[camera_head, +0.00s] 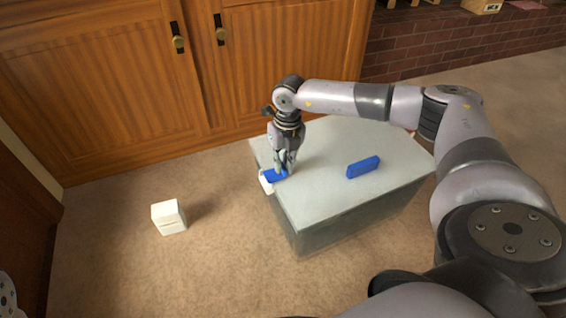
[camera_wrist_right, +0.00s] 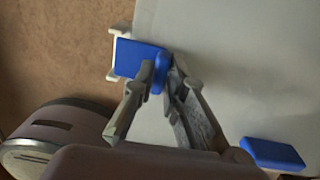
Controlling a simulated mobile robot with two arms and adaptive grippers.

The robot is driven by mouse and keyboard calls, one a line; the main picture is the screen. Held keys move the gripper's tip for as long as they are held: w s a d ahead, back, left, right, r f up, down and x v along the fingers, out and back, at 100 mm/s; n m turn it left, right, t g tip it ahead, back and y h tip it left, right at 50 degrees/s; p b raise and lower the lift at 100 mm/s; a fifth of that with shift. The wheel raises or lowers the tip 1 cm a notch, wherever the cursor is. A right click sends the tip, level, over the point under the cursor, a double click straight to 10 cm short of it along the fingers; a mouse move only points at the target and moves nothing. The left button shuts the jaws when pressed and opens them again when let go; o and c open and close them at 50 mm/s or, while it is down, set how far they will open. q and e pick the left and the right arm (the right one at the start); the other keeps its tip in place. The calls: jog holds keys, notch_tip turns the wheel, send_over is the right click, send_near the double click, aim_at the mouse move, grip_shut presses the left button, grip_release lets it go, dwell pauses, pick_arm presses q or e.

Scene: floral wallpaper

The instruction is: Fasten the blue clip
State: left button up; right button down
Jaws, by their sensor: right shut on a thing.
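A blue clip (camera_head: 274,176) sits at the left edge of the grey box's top, at a white piece (camera_head: 265,184) that sticks out over the edge. My right gripper (camera_head: 284,168) points down and is shut on this blue clip. In the right wrist view the clip (camera_wrist_right: 137,58) shows past the fingers of my right gripper (camera_wrist_right: 155,88), with the white piece around its outer side. Whether the clip is seated in the white piece I cannot tell. A second blue block (camera_head: 363,167) lies apart, farther right on the box top. My left gripper is out of view.
The grey box (camera_head: 325,145) stands on brown carpet, with most of its top clear. A small white box (camera_head: 168,217) stands on the floor to the left. Wooden cabinet doors (camera_head: 110,80) and a brick wall (camera_head: 440,40) are behind.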

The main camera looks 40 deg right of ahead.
jog(key=shift+s+f, duration=0.15)
jog(key=shift+f, duration=0.15)
dwell(0.5)
jog(key=c, duration=1.6)
grip_release()
jog(key=shift+d, duration=0.1)
jog(key=shift+c, duration=0.2)
